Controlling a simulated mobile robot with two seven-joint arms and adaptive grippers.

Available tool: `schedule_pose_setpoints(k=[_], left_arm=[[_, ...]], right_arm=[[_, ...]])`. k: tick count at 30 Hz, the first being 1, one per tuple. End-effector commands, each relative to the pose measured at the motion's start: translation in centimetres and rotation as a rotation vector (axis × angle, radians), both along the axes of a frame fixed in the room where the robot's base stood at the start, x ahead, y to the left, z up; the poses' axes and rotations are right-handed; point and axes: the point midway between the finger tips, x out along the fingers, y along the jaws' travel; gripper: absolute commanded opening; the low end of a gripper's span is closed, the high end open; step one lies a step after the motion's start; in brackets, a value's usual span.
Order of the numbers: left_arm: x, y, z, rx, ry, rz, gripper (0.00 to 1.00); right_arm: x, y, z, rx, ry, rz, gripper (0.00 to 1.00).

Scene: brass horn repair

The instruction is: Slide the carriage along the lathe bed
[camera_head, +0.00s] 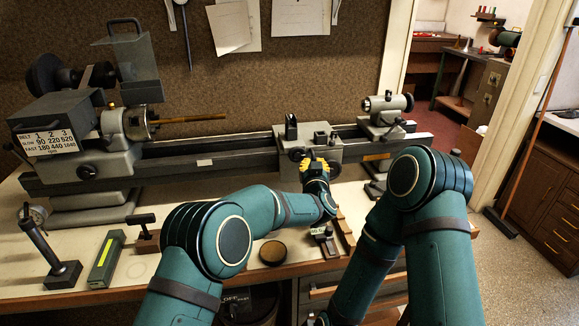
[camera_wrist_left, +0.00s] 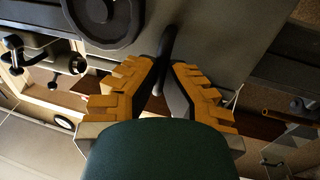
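The grey carriage (camera_head: 312,150) sits on the long dark lathe bed (camera_head: 225,164), right of the middle, with a tool post on top. My left gripper (camera_head: 315,163), with yellow-orange finger pads, is at the front of the carriage. In the left wrist view the two fingers (camera_wrist_left: 166,68) lean together, with a dark handle (camera_wrist_left: 169,40) between their tips; they look closed on it. A dark round handwheel (camera_wrist_left: 103,15) is just beside them. My arm and palm hide part of the carriage's lower front. My right arm bends down to the lower edge; its gripper is not seen.
The headstock (camera_head: 105,150) stands at the left and the tailstock (camera_head: 385,115) at the right end of the bed. Bare bed lies left of the carriage. A round brown disc (camera_head: 273,252), a green box (camera_head: 107,258) and a gauge stand (camera_head: 50,250) are on the bench front.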

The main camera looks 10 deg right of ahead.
Motion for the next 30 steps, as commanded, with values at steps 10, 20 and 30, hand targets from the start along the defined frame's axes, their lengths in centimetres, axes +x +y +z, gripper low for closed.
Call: schedule_pose_setpoints(k=[10, 20, 30], left_arm=[[0.1, -2.0, 0.3, 0.000, -0.006, 0.004, 0.00], [0.2, -1.9, 0.3, -0.001, -0.007, 0.007, 0.00], [0.1, -2.0, 0.1, 0.000, -0.004, 0.005, 0.41]], right_arm=[[-0.1, 0.0, 0.3, 0.000, 0.002, 0.001, 0.47], [-0.1, 0.0, 0.3, 0.001, 0.001, 0.002, 0.47], [-0.1, 0.0, 0.3, 0.000, 0.002, 0.001, 0.47]])
